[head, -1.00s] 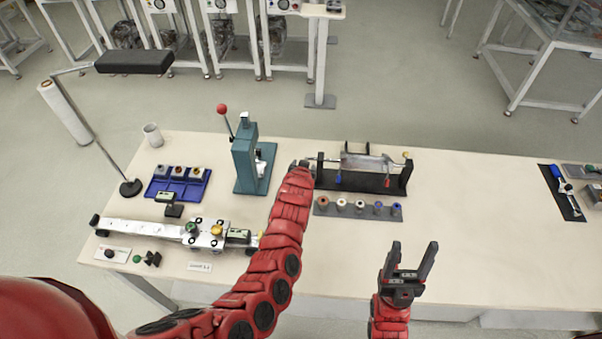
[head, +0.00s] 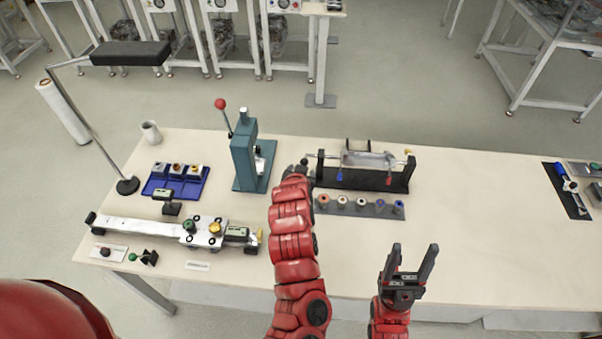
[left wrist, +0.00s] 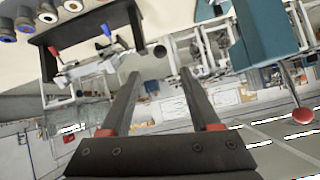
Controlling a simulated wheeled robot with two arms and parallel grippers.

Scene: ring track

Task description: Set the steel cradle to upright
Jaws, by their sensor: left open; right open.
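The steel cradle (head: 368,160) hangs between the end posts of a black stand (head: 362,180) at the back middle of the table. It looks tilted, but I cannot tell its exact angle. It also shows at the upper left of the left wrist view (left wrist: 95,66). My left gripper (head: 296,168) is at the left end of the stand; its fingers are hardly visible from the head. In the left wrist view it is open (left wrist: 152,74), with a small dark round knob (left wrist: 160,51) just beyond the fingertips. My right gripper (head: 410,258) is open and empty over the table's front.
A teal press (head: 244,158) with a red-ball lever stands close left of my left gripper. A strip of several coloured rollers (head: 360,205) lies before the stand. A blue tray (head: 190,187) and a white rail (head: 140,230) are further left.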

